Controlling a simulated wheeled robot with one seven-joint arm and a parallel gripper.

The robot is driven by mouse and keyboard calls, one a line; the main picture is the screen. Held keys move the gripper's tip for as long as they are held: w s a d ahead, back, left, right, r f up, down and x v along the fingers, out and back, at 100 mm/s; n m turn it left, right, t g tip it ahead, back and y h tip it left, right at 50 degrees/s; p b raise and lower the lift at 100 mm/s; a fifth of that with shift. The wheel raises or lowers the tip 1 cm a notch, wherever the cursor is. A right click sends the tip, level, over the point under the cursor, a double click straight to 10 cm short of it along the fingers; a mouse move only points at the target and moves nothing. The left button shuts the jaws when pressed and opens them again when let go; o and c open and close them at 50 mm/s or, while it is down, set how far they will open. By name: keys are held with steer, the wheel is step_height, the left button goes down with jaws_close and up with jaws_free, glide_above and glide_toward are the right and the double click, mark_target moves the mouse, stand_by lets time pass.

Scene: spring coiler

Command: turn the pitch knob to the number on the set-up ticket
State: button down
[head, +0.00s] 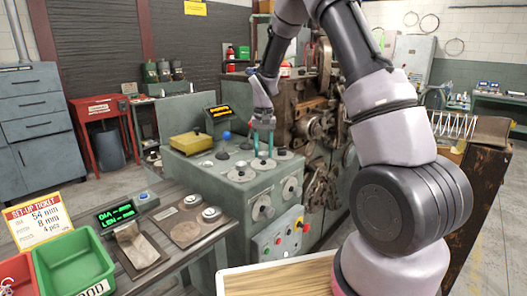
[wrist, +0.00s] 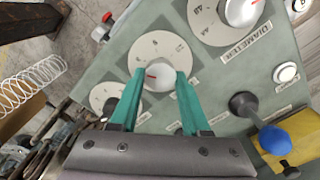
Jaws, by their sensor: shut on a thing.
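My gripper (wrist: 157,74) is shut on a silver knob (wrist: 159,80) with a red pointer mark, its teal fingers on either side. The knob sits on a round pale dial (wrist: 160,47) with numbers too small to read surely; its label is hidden. The pointer is toward the left in the wrist view. In the head view my gripper (head: 263,149) reaches down to the top of the green machine panel. The set-up ticket (head: 40,217) stands at the left with a red header and reads 54 mm, 8 mm, 4 pcs.
A larger dial labelled DIAMETER (wrist: 228,12) lies beside the held knob. A lever with a blue ball (wrist: 274,139) and a yellow block (head: 190,142) are close by. A green display (head: 120,213) and a green tray (head: 75,265) are at the left.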

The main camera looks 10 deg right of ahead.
mark_target(263, 153)
steer(key=shift+c, duration=1.9)
jaws_free()
steer(key=shift+r, duration=0.1)
step_height(263, 153, up, 11)
